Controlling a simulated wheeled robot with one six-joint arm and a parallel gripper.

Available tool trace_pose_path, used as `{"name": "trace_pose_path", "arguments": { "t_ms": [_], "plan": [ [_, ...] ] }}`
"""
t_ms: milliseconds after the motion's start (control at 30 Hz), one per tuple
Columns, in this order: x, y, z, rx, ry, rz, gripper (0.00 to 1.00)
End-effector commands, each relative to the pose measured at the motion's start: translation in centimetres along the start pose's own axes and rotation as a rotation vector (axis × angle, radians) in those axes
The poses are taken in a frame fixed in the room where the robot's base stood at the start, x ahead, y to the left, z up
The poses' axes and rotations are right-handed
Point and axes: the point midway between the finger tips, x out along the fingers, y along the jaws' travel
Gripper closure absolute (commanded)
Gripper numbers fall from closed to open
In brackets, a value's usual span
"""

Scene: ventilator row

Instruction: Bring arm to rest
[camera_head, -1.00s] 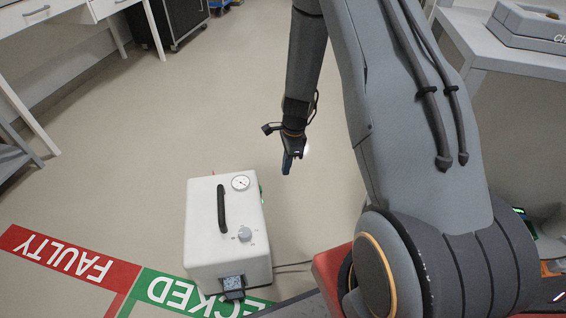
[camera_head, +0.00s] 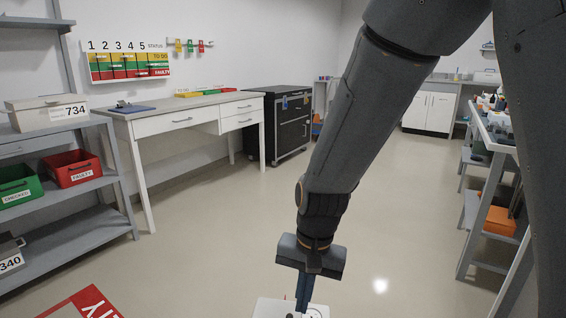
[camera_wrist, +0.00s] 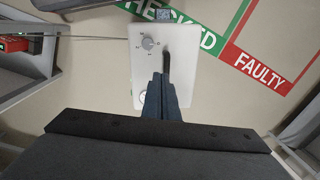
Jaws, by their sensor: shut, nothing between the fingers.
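My arm reaches down from the top right in the head view. My gripper (camera_head: 303,300) is shut and empty, with its blue-grey fingers pointing down. In the wrist view my gripper (camera_wrist: 161,82) shows above a white box-shaped ventilator (camera_wrist: 188,75) with a knob and a black handle. The fingers overlap the ventilator in the picture; I cannot tell the height gap. Only the top edge of the ventilator (camera_head: 263,307) shows at the bottom of the head view.
A green CHECKED strip (camera_wrist: 205,38) and a red FAULTY strip (camera_wrist: 262,68) lie on the floor. A grey shelf (camera_head: 75,223) and a white desk (camera_head: 175,122) stand left. A bench (camera_head: 497,140) stands right. The middle floor is clear.

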Motion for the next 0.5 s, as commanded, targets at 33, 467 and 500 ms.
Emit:
{"name": "trace_pose_path", "arguments": {
  "t_ms": [33, 467, 500],
  "plan": [
    [-1.2, -0.5, 2.0, -0.103, 0.005, 0.003, 1.0],
    [-5.5, 0.0, 11.7, -0.666, 0.008, 0.04, 1.0],
    [-5.7, 0.1, 12.3, -0.702, 0.01, 0.042, 1.0]
  ]
}}
